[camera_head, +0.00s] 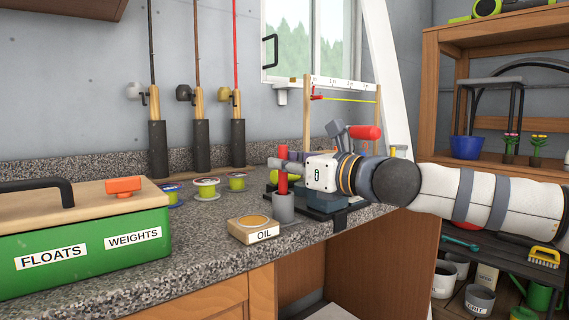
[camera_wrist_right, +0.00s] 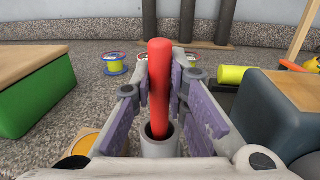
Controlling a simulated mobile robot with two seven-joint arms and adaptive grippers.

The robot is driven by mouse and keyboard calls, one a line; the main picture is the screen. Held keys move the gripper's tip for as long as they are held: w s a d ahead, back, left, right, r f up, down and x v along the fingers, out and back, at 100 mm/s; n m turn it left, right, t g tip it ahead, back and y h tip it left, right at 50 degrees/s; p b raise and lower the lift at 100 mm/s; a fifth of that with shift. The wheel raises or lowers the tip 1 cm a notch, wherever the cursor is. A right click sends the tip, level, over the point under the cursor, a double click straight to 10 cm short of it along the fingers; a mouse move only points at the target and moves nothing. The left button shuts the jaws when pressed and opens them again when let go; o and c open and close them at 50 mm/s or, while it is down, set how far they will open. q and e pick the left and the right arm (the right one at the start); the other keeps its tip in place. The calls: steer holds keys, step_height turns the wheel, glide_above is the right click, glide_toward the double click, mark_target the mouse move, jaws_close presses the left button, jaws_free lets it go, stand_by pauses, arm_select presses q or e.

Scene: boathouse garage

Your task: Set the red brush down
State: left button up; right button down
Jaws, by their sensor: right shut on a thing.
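The red brush shows as a red handle (camera_head: 283,178) standing upright at the counter's front edge; it also shows in the right wrist view (camera_wrist_right: 161,85). Its lower end is inside a small grey cup (camera_head: 284,208), which also shows in the wrist view (camera_wrist_right: 160,148). My right gripper (camera_head: 284,164) reaches in from the right and is shut on the handle above the cup. The lower end of the brush is hidden by the cup wall, so I cannot tell whether it touches the bottom. My left gripper is not in view.
An OIL tin (camera_head: 254,229) stands left of the cup. A green FLOATS and WEIGHTS box (camera_head: 90,253) fills the counter's left. Several line spools (camera_head: 206,188) and fishing rods (camera_head: 198,140) are behind. A dark vise-like tool (camera_head: 322,199) sits right behind the cup.

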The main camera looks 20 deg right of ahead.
steer(key=shift+f, duration=0.1)
steer(key=c, duration=1.5)
jaws_free()
steer(key=v, duration=1.2)
steer(key=shift+c, duration=0.3)
jaws_close()
